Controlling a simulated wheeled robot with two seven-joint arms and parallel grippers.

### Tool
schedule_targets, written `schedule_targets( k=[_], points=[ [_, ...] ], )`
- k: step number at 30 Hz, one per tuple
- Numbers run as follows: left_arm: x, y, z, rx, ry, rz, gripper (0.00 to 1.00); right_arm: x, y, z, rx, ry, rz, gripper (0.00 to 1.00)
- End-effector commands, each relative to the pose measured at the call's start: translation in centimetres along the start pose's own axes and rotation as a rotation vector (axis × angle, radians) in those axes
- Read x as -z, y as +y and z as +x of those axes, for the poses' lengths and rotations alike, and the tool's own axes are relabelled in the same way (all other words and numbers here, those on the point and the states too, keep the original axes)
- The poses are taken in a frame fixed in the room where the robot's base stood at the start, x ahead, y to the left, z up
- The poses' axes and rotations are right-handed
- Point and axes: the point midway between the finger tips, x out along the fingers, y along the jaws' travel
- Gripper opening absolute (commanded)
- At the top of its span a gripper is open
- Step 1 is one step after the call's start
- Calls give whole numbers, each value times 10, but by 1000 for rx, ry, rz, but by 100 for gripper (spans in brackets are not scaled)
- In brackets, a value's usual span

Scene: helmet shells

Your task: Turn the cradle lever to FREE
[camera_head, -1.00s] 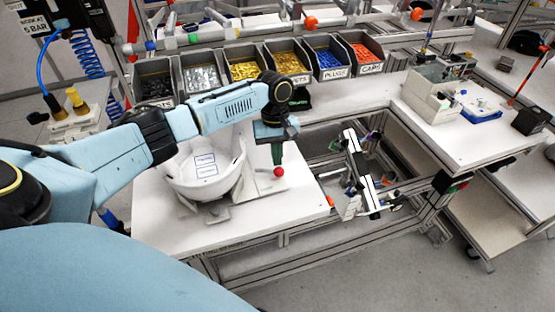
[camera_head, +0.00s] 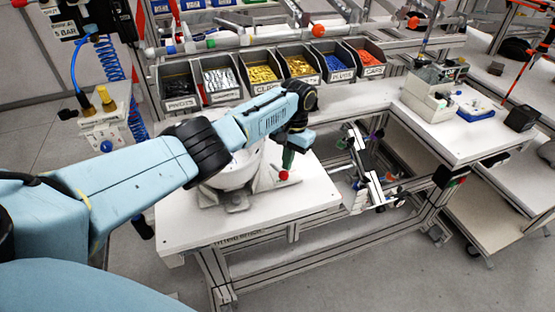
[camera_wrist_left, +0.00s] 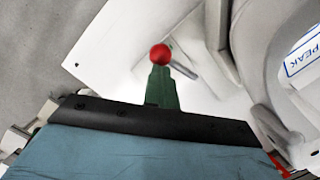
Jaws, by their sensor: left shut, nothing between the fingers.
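The cradle lever's red ball knob (camera_head: 284,176) is at the right side of the white cradle on the bench. My left gripper (camera_head: 288,160) points down just above and behind the knob, its green fingers shut with nothing between them. In the left wrist view the knob (camera_wrist_left: 160,54) sits right at the tips of the closed fingers (camera_wrist_left: 161,85); I cannot tell if they touch. A grey rod (camera_wrist_left: 183,70) shows beside the knob. The white helmet shell (camera_head: 235,172) in the cradle is partly hidden by my left arm. No FREE marking is readable. My right gripper is out of view.
Labelled parts bins (camera_head: 262,80) stand along the back of the bench (camera_head: 250,228). The bench top is clear in front of the cradle. A metal frame with rails (camera_head: 365,170) is right of the bench. A side table (camera_head: 480,130) holds a fixture.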

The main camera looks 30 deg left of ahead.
Motion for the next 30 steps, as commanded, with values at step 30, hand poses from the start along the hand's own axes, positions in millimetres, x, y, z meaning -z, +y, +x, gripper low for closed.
schedule_targets(
  k=[30],
  points=[
    [1,8,6,34,-12,203,0,-13,-1,-4,1,-21,-1,61]
  ],
)
